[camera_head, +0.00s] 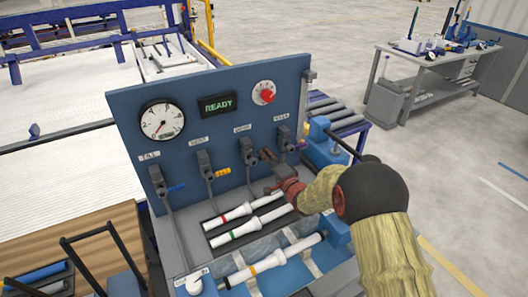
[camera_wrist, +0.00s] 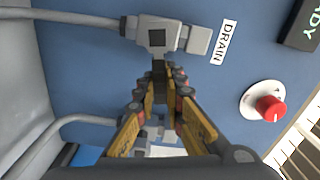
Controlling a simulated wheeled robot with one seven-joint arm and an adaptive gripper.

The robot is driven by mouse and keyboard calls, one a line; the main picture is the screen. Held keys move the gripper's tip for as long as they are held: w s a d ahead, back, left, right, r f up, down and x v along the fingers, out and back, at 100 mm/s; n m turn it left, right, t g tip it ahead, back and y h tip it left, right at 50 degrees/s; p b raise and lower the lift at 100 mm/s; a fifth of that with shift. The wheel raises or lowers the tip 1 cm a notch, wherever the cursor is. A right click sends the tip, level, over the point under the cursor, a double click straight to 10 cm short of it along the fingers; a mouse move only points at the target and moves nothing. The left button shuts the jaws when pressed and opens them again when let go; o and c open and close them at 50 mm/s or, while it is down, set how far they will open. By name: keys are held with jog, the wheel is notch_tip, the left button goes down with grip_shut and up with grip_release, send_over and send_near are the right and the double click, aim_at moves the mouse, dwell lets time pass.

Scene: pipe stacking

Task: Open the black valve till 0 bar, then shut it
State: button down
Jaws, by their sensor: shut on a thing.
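The black valve (camera_wrist: 157,35) sits on the blue panel beside a DRAIN label in the wrist view. Its dark handle (camera_wrist: 160,82) runs out from the body and lies between my fingers. My gripper (camera_wrist: 160,90) is shut on this handle, and the fingers hide part of it. In the head view my gripper (camera_head: 268,158) is at the third valve (camera_head: 247,150) from the left. The round white pressure gauge (camera_head: 162,119) is at the panel's upper left; its reading is too small to tell for sure.
Valves with a blue handle (camera_head: 177,187), a yellow handle (camera_head: 222,172) and a purple handle (camera_head: 299,147) flank mine. A READY display (camera_head: 217,104) and a red knob (camera_head: 267,96) sit above. White pipes (camera_head: 229,216) lie in the tray below my arm.

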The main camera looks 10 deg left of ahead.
jog(key=shift+d+f+m+p, duration=0.1)
jog(key=shift+f+m+p, duration=0.2)
jog(key=shift+f+m, duration=0.65)
jog(key=shift+r+m, duration=0.2)
jog(key=shift+m, duration=0.15)
jog(key=c, duration=1.8)
grip_release()
jog(key=shift+c, duration=0.2)
jog(key=v, duration=1.2)
jog(key=shift+w, duration=0.1)
jog(key=shift+r, duration=0.1)
